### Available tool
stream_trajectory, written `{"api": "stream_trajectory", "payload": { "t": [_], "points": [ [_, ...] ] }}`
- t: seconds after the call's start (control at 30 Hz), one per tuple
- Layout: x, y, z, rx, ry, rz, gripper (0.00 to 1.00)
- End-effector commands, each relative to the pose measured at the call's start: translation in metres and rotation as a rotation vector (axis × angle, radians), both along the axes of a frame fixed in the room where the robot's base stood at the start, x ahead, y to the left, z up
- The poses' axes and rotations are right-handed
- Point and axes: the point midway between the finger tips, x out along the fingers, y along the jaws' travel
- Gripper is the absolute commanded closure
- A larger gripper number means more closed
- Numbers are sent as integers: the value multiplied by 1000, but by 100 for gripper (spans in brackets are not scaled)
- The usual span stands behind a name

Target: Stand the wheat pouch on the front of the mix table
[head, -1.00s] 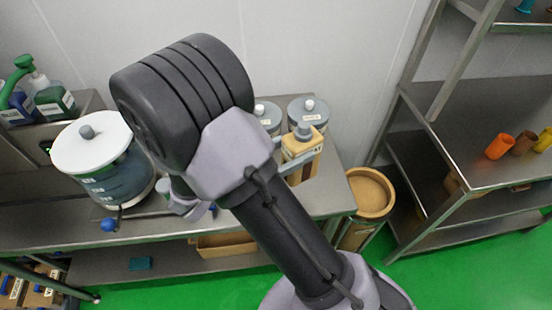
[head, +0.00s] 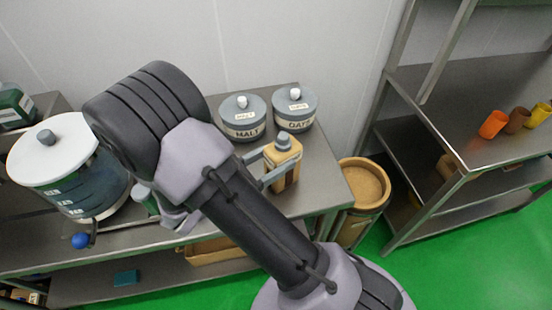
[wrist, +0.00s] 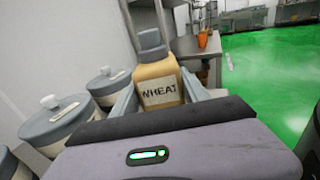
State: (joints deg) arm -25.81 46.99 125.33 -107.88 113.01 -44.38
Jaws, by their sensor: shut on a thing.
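The wheat pouch (head: 284,158) is a tan block with a grey cap, upright, over the right part of the mix table (head: 318,180). In the wrist view the wheat pouch (wrist: 160,91) shows its WHEAT label between the fingers. My gripper (head: 277,168) is shut on the pouch, with its grey fingers along the sides. The pouch is in front of the malt jar (head: 242,118) and the oats jar (head: 295,108), apart from both in the head view. I cannot tell whether its base touches the tabletop.
A white-lidded tank (head: 70,155) stands on the table's left part, with a blue knob (head: 80,240) near the front edge. A tan bin (head: 362,184) stands at the table's right end. A steel shelf (head: 465,85) with orange, brown and yellow cups is at right.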

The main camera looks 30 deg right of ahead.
Motion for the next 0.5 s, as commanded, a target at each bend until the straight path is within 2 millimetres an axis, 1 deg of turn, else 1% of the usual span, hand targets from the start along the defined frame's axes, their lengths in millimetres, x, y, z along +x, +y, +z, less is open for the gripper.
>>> {"api": "stream_trajectory", "payload": {
  "t": [0.03, 0.07, 0.13, 0.17, 0.47, 0.5],
  "points": [
    [0, 0, -1, -1, 0, 0, 100],
    [0, 0, -1, 0, 0, 0, 42],
    [0, 0, -1, 0, 0, 0, 28],
    [0, 0, -1, 0, 0, 0, 26],
    [0, 0, 1, 0, -1, 0, 26],
    [0, 4, 2, 0, 0, 1, 26]
  ]
}}
